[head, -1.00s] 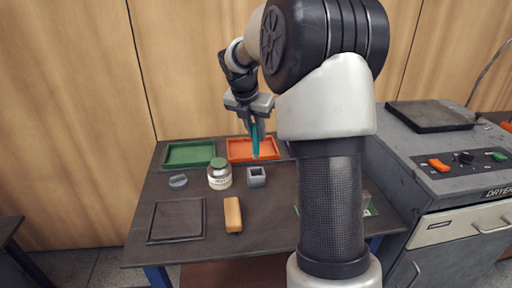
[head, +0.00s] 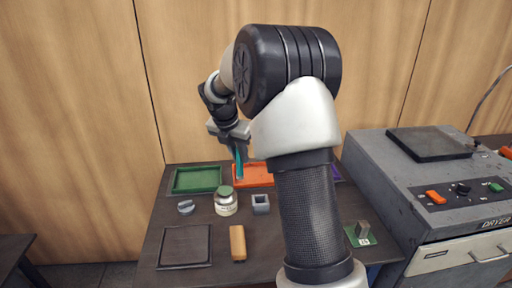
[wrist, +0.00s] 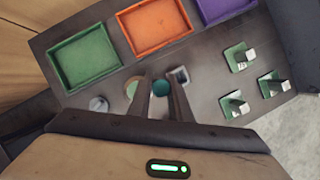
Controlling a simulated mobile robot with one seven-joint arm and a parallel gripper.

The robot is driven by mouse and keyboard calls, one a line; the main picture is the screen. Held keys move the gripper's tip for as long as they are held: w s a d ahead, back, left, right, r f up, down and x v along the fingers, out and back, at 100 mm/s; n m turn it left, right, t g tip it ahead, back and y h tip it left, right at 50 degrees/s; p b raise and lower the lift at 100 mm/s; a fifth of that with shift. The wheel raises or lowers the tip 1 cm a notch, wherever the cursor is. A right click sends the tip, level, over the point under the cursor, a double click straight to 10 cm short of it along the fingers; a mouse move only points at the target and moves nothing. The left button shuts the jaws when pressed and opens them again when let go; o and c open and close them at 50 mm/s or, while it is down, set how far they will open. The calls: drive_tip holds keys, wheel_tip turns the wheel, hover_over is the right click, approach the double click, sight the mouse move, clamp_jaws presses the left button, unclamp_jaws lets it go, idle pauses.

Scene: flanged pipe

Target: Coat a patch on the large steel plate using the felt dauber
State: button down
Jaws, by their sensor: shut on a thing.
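My gripper (head: 238,146) is shut on a teal stick, the felt dauber (head: 239,166). The dauber points down above the back of the table, just behind and right of a green-lidded jar (head: 226,202). In the wrist view its round teal end (wrist: 161,86) shows between the fingers. Three grey metal pieces on green bases stand at the right in the wrist view: a far one (wrist: 238,54), a near one (wrist: 235,104) and a right one (wrist: 274,85). I cannot tell which, if any, is the large steel plate.
A green tray (head: 197,190), an orange tray (head: 262,184) and a purple tray (wrist: 222,8) line the back. A dryer (head: 430,190) stands right.

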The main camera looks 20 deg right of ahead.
drive_tip(key=w+a+r+p, duration=0.2)
drive_tip(key=a+p, duration=0.2)
drive_tip(key=a, duration=0.1)
wheel_tip(320, 180, down, 6)
drive_tip(key=b, duration=0.5)
drive_tip(key=shift+s+f, duration=0.1)
drive_tip(key=shift+f, duration=0.55)
idle(2.6)
wheel_tip(320, 180, up, 7)
drive_tip(key=p, duration=0.6)
idle(0.7)
